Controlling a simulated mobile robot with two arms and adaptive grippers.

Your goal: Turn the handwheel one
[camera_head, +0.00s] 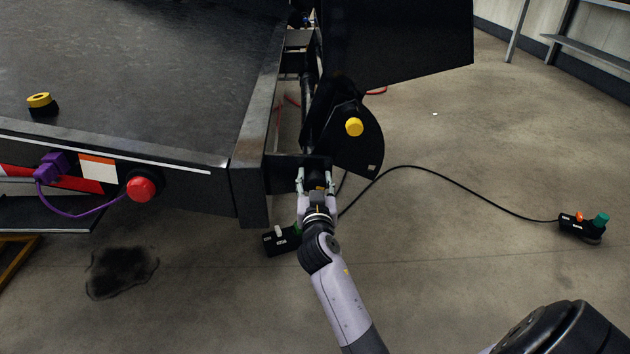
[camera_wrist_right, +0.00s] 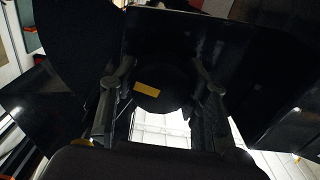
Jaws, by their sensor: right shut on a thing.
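The handwheel (camera_wrist_right: 165,95) is a dark round part with a yellow mark, seen between the fingers in the right wrist view. My right gripper (camera_head: 316,182) is at the trailer frame's near corner, with one finger on each side of the dark part. It is shut on the handwheel; the fingers (camera_wrist_right: 163,88) hide part of its sides. In the head view the handwheel is mostly hidden by the gripper. My left gripper is not in view.
The trailer frame (camera_head: 250,190) fills the left, with a red button (camera_head: 141,188) and purple plug (camera_head: 52,167). A yellow knob (camera_head: 354,127) sits on a dark plate above the gripper. A cabled box (camera_head: 580,228) lies on the floor at right, another box (camera_head: 281,240) beside my wrist.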

